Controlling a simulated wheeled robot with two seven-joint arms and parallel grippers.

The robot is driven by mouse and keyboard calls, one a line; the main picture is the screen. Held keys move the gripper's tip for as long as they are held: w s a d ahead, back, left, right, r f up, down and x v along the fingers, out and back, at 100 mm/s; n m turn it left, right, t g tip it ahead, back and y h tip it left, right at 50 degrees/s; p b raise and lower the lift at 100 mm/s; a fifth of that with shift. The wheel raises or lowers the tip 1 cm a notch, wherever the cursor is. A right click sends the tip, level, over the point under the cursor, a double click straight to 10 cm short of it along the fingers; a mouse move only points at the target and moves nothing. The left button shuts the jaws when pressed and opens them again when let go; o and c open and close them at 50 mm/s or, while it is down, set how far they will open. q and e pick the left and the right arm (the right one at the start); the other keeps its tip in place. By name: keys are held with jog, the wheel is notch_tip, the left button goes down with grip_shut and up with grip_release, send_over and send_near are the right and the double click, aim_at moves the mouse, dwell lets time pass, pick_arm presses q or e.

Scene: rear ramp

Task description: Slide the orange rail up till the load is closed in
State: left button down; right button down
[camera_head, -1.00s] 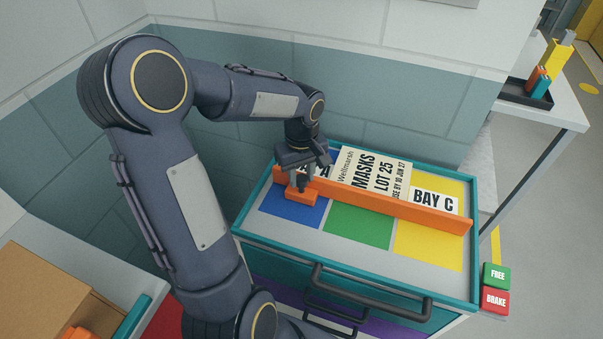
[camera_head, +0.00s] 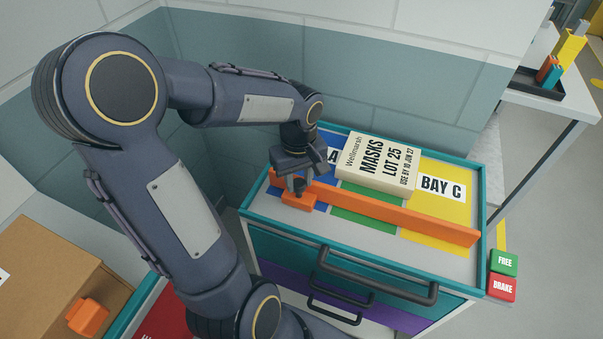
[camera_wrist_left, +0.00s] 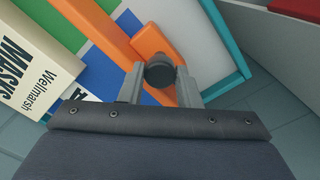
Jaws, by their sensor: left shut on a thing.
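The orange rail (camera_head: 400,215) lies across the cart top, over the blue, green and yellow bays, nearer the front edge than the load. The load is a cream box (camera_head: 376,163) labelled MASKS LOT 25, lying mostly on the green bay behind the rail. A gap shows between box and rail. My left gripper (camera_head: 298,187) is shut on the dark knob on the orange block at the rail's left end. The wrist view shows the knob (camera_wrist_left: 160,72) between the fingers, and the box (camera_wrist_left: 35,65) at left. My right gripper is not in view.
The cart top has a raised teal rim (camera_head: 484,200) and a dark handle (camera_head: 375,280) at its front. A FREE button (camera_head: 505,262) and BRAKE button (camera_head: 503,287) sit at the right corner. A cardboard box (camera_head: 45,265) stands at lower left. A wall rises behind.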

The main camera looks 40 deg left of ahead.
pick_arm(q)
jog(key=c, duration=1.1)
grip_release()
jog(key=shift+o, duration=0.2)
jog(key=shift+r, duration=0.1)
notch_tip(320, 180, up, 8)
jog(key=shift+f+p, duration=0.15)
jog(key=shift+p, duration=0.2)
